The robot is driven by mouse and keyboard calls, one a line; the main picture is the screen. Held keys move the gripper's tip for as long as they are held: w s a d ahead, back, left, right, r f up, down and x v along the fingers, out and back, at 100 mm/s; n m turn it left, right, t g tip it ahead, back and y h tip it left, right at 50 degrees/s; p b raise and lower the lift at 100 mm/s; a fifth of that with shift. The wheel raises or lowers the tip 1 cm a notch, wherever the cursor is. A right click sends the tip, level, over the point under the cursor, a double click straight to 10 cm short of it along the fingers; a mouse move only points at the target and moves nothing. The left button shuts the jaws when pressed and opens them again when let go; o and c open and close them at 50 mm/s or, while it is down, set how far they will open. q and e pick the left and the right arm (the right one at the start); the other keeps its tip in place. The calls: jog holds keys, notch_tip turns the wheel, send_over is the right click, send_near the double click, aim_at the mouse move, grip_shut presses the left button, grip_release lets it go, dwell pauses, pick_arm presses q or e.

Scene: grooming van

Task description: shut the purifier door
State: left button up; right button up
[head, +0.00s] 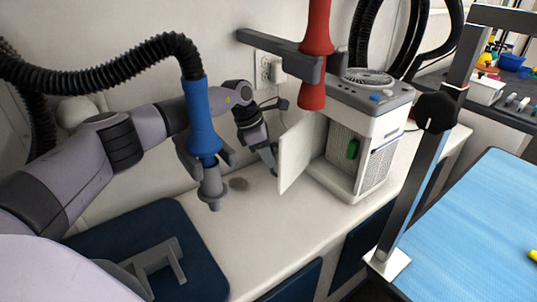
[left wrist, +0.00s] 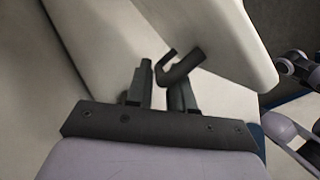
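The white purifier (head: 384,112) stands on the counter in the head view, with its front open and a green part (head: 352,149) inside. Its door (head: 302,155) is swung out to the left as a flat white panel. My left gripper (head: 272,150) is just left of the door, close to the wall. In the left wrist view its fingers (left wrist: 163,88) stand apart with a gap between them. The pale door (left wrist: 222,40) lies just beyond and to the right of them. A dark hooked piece overlaps the right finger; I cannot tell whether they touch. My right gripper is not visible.
A blue nozzle (head: 201,120) on a black hose hangs in front of my left arm. A red nozzle (head: 316,45) hangs above the purifier by a grey bracket. A grey post (head: 415,185) and a blue table (head: 485,230) are at right. The counter's front (head: 255,240) is clear.

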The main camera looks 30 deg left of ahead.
pick_arm(q)
jog(key=v, duration=0.7)
jog(key=shift+b, duration=0.35)
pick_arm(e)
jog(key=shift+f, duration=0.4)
